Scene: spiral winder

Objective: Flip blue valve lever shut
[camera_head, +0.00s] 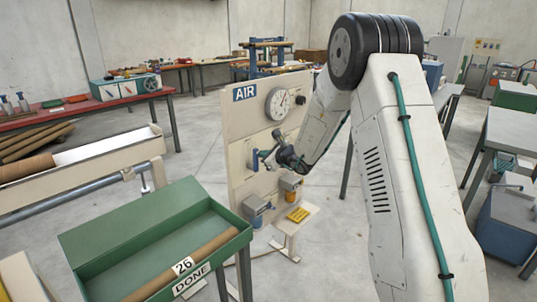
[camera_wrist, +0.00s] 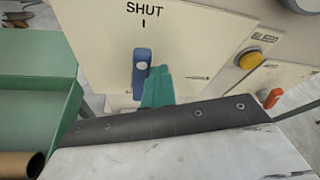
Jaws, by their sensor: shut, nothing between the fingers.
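The blue valve lever (camera_wrist: 139,82) is on the pale panel (camera_wrist: 90,25) in the wrist view. It stands upright below a black tick and the word SHUT. In the head view the lever (camera_head: 254,160) is a small blue upright shape left of my gripper (camera_head: 266,154). My gripper's teal fingers (camera_wrist: 158,88) are shut and empty, close to the lever's right side. I cannot tell whether they touch it. The fingers and wrist hide the panel below the lever.
The panel carries an AIR sign (camera_head: 244,92) and a round gauge (camera_head: 278,104). A green tray (camera_head: 150,240) with a brown tube stands at the front left.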

